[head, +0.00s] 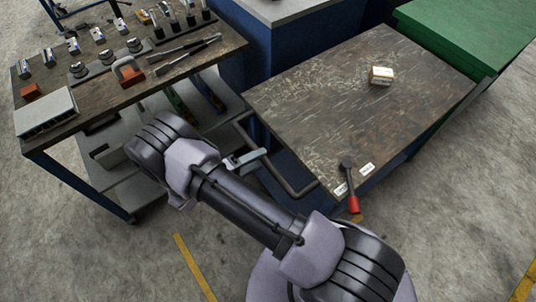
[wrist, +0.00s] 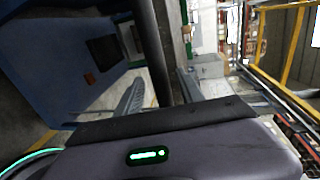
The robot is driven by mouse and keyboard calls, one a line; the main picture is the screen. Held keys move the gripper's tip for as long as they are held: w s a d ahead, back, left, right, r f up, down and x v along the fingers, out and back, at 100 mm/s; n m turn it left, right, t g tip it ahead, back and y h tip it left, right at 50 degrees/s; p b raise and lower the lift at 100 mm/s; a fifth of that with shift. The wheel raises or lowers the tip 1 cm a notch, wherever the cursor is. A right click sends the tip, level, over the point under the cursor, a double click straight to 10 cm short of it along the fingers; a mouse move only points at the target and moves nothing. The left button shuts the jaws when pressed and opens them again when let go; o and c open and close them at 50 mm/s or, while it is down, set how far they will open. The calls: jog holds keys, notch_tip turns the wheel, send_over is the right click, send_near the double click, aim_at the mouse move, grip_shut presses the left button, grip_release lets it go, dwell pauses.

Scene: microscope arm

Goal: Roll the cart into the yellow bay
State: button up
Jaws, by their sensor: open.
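A cart with a dark, scratched top (head: 340,110) stands right of centre in the head view. A black bar handle (head: 274,172) sticks out from its left side. My gripper (head: 246,160) is at this handle, its jaws open. In the wrist view my gripper (wrist: 162,90) has its two grey fingers apart, with a dark bar (wrist: 152,45) running between or just beyond them. I cannot tell whether they touch it. Yellow floor lines show at the lower left (head: 194,268) and lower right (head: 525,280); the full bay outline is not visible.
A tool-covered bench (head: 130,75) with a lower shelf stands close on the left. A green-topped unit (head: 480,35) and a blue cabinet (head: 245,50) stand behind. The front floor is clear.

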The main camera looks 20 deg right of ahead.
jog(key=x, duration=0.5)
jog(key=shift+b, duration=0.4)
grip_shut()
dwell(0.9)
